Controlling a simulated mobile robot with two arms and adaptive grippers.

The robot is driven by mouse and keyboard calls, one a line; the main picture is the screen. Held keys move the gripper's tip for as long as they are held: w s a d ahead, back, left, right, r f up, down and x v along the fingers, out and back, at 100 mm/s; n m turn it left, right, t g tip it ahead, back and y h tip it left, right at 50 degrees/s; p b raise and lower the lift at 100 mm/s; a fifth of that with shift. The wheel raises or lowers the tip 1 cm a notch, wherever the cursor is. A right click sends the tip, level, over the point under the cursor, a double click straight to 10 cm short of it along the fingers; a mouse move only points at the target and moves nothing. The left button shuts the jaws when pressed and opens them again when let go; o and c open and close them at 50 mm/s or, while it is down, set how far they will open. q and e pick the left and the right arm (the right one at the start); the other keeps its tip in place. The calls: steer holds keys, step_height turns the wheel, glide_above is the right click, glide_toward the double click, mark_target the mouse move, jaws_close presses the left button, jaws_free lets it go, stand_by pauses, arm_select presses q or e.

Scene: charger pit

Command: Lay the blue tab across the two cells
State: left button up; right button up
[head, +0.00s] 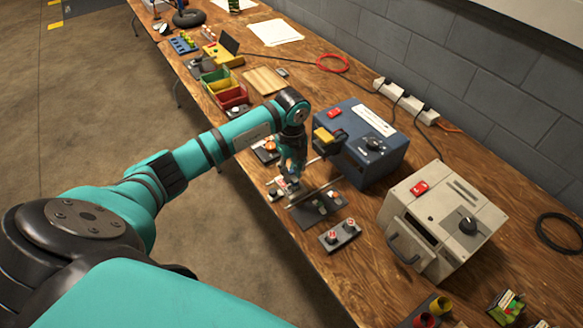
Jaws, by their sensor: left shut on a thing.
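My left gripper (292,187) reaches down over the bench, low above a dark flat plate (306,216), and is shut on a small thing. Its fingers hide that thing, so I cannot make out its colour or shape. I cannot pick out the blue tab. My right gripper is out of the picture.
A blue box (360,150) with a dial stands right behind the gripper, with a beige box (445,215) to its right. Red, yellow and green bins (230,95) stand farther left. A power strip (405,101) lies along the wall. Bare wood shows left of the beige box.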

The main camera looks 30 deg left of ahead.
stand_by(0.8)
arm_select(q)
steer(key=shift+f, duration=0.35)
stand_by(0.4)
steer(key=o, duration=0.8)
